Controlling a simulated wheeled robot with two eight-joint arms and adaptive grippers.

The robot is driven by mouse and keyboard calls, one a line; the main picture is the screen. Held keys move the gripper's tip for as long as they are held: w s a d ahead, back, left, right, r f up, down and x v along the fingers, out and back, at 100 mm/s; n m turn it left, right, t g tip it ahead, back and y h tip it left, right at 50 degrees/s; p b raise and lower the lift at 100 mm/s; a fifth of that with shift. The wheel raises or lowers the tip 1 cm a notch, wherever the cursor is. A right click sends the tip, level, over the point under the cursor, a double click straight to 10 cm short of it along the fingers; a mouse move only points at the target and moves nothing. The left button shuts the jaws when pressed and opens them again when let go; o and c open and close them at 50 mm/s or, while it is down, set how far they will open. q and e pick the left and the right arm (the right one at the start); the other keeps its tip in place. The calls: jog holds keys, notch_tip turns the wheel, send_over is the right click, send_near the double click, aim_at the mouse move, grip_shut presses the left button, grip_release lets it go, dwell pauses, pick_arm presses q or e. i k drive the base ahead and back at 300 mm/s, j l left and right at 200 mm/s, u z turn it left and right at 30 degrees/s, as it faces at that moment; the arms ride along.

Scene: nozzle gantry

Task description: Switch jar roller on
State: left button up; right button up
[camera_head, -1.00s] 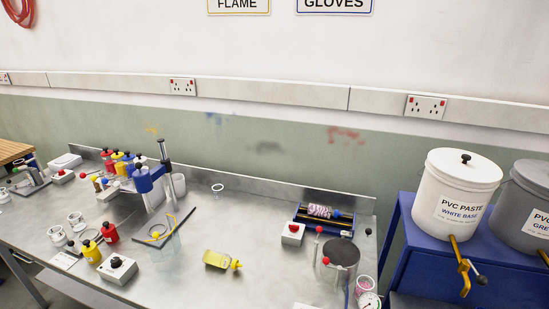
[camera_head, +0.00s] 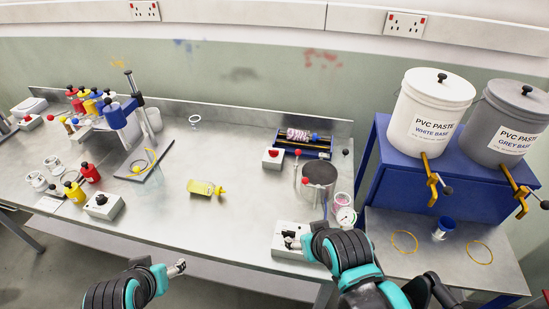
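The jar roller (camera_head: 318,154) is a blue frame with dark rollers near the back right of the steel bench. A pink-and-white patterned jar (camera_head: 298,135) lies on it. A white control box (camera_head: 271,163) with a red knob (camera_head: 274,153) stands just left of the roller. My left gripper (camera_head: 180,267) is in front of the bench, low in the picture, away from everything. Both grippers are small and their finger openings are unclear.
The white paste bucket (camera_head: 425,125) stands on a blue stand at right. Bench around the yellow bottle is clear.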

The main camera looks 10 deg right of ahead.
aim_at(273, 153)
jog(key=i+l+z, duration=0.1)
jog(key=z, duration=0.3)
jog(key=i+l+z, duration=0.15)
jog(key=z, duration=0.25)
jog(key=l, duration=0.1)
